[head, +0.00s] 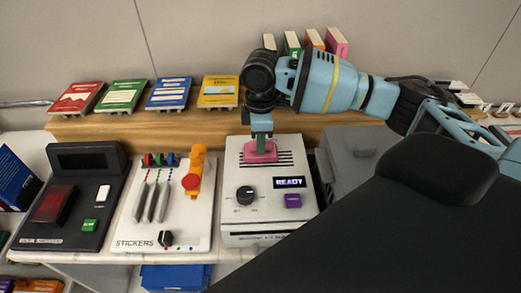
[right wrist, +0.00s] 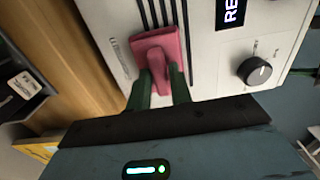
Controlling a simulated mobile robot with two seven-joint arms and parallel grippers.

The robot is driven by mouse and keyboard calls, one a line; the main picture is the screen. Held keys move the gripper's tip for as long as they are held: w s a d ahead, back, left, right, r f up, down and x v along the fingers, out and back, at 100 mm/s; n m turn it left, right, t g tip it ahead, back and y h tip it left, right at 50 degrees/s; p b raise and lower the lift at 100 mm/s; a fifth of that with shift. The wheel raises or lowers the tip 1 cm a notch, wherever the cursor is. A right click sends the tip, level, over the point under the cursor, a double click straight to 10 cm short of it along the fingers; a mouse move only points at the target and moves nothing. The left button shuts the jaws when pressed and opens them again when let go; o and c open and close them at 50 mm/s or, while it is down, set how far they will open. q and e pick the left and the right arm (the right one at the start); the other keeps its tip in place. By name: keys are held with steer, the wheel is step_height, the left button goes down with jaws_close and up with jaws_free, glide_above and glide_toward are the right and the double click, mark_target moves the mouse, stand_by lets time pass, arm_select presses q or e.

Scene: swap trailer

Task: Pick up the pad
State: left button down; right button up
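The pink pad (head: 260,151) lies on the vented top of the white machine (head: 262,208) in the head view. In the right wrist view the pad (right wrist: 158,45) has a raised grip. My right gripper (head: 262,137) points down at it from above. In the right wrist view the green fingers of my right gripper (right wrist: 161,86) stand on both sides of the raised grip, very close to it. I cannot tell whether they press on it. The pad appears to rest on the vent slots. My left gripper is not in view.
Left of the machine are a white panel with sliders and an orange handle (head: 194,172) and a black device (head: 70,194). A grey box (head: 350,155) stands to the right. Several books stand on the wooden ledge (head: 150,124) behind. A blue bin (head: 175,278) is below.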

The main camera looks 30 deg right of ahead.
jaws_close()
steer(key=shift+r, duration=0.1)
steer(key=shift+r, duration=0.55)
step_height(320, 180, up, 2)
steer(key=shift+a+r, duration=0.1)
steer(key=shift+r, duration=0.05)
steer(key=s+a, duration=0.3)
steer(key=a, duration=0.4)
steer(key=s+a+r, duration=0.1)
steer(key=s+a, duration=0.2)
steer(key=a, duration=0.4)
steer(key=shift+s+a+r+p, duration=0.2)
steer(key=shift+s+p, duration=0.2)
steer(key=shift+p, duration=0.05)
